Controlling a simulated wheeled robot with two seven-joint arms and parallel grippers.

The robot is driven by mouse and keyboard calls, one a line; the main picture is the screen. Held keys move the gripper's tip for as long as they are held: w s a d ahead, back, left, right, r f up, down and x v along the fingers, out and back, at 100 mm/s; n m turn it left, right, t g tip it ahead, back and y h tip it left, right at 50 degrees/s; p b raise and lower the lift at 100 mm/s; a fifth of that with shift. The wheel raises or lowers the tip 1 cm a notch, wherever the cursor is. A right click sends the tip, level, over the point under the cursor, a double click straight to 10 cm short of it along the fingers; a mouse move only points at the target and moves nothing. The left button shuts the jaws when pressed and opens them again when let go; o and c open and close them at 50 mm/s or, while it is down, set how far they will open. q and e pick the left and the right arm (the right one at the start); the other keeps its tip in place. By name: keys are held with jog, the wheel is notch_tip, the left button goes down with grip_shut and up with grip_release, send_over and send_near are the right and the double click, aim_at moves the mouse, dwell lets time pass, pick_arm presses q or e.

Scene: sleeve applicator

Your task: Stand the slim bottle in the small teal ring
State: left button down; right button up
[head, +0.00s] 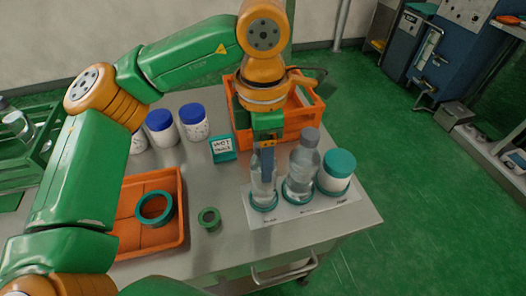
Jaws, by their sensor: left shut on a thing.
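My left gripper (266,172) reaches down from above and is shut on the slim bottle (263,191), a clear bottle held upright at the left end of the white mat. The small teal ring (264,206) is around the foot of this bottle. I cannot tell whether the bottle's base rests on the mat. The gripper hides the bottle's top. My right gripper is not in view.
A wider clear bottle (301,168) and a white jar with a teal lid (336,173) stand to the right on the mat (310,212). An orange tray (128,193) with a large teal ring, a small green ring (209,219), a sign (222,149), blue-lidded jars and an orange crate (313,115) surround.

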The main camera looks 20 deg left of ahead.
pick_arm(q)
jog(key=shift+f+b, duration=0.6)
jog(key=shift+f, duration=0.2)
jog(key=shift+c, duration=0.2)
grip_release()
jog(key=shift+o, duration=0.2)
jog(key=shift+r, duration=0.1)
notch_tip(320, 180, up, 9)
jog(key=p, duration=0.8)
